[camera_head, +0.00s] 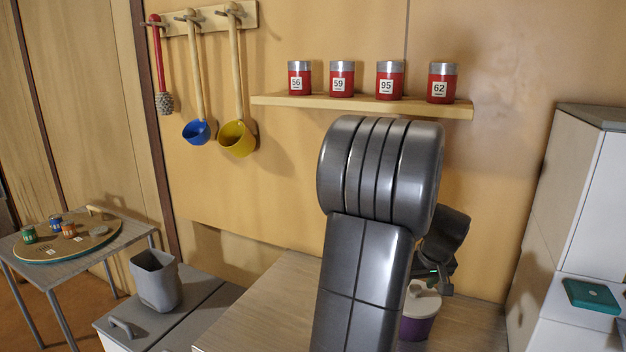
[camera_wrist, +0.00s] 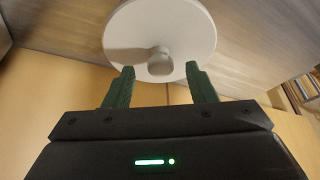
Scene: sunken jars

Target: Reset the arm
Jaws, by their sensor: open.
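My gripper (camera_wrist: 162,85) is open in the wrist view, its two green fingers apart with nothing held between them. A round white lid with a knob (camera_wrist: 190,22) lies beyond the fingertips; the knob shows between them, and I cannot tell how far off it is. In the head view my arm hides most of the gripper, which is at the right above the counter. There the white lid (camera_head: 424,300) sits on a purple jar (camera_head: 415,328), just below the gripper. The jar is partly hidden behind my arm.
A wall shelf (camera_head: 300,101) holds several red numbered jars (camera_head: 341,78). Ladles and a brush hang from a rack (camera_head: 210,18). A grey bin (camera_head: 156,280) stands left of the wooden counter (camera_head: 262,310). A side table at far left bears a round board (camera_head: 100,238). A white cabinet (camera_head: 580,200) stands right.

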